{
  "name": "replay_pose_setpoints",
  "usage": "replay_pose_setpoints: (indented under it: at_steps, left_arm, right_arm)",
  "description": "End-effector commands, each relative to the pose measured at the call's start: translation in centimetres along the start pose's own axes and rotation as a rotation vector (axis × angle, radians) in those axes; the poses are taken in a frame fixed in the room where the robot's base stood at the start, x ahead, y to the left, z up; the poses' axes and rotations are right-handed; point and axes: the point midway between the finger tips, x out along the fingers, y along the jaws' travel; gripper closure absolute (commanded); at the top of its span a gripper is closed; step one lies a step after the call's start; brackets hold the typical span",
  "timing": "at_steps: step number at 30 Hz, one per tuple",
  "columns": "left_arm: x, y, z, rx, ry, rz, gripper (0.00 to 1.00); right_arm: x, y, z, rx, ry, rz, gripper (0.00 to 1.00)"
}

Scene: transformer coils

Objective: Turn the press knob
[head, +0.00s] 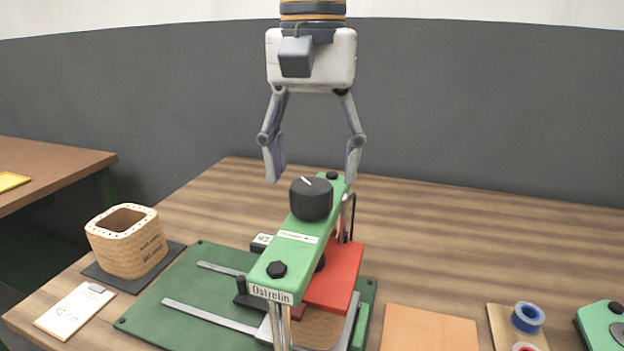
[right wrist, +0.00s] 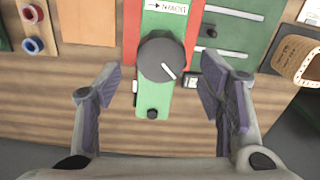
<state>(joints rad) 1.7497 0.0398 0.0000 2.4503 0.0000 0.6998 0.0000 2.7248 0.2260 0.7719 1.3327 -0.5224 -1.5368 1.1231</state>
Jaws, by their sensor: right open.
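The press knob (head: 311,199) is a black round knob with a white pointer line, on top of the green press beam (head: 292,245). In the right wrist view the knob (right wrist: 161,57) lies between and ahead of the open fingers, its line pointing to the lower right. My right gripper (head: 313,175) hangs above and behind the knob in the head view, fingers spread and empty. Its two fingers also show in the right wrist view (right wrist: 158,95), apart from the knob on both sides. My left gripper is in neither view.
A red block (head: 336,277) sits under the beam on the green base plate (head: 150,318). A wooden coil form (head: 127,243) and a white card (head: 75,311) are at left. An orange pad (head: 428,330) and a blue tape roll (head: 527,317) are at right. The table behind the press is clear.

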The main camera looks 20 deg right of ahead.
Motion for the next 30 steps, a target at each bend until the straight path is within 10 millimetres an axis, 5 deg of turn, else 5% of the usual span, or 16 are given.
replay_pose_setpoints:
  at_steps: [6, 14, 21, 30]
  left_arm:
    - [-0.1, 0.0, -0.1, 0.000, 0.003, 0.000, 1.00]
    - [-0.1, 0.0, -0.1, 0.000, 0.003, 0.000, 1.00]
    - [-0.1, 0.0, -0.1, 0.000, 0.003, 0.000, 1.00]
    - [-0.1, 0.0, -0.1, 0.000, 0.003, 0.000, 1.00]
  right_arm:
    - [3.0, 0.0, 0.0, -0.001, -0.001, 0.000, 0.38]
    - [3.3, 0.0, 0.0, -0.001, 0.001, 0.000, 0.38]
    - [3.3, 0.0, 0.0, -0.001, 0.000, 0.000, 0.85]
    - [3.3, 0.0, 0.0, -0.023, 0.000, 0.001, 0.86]
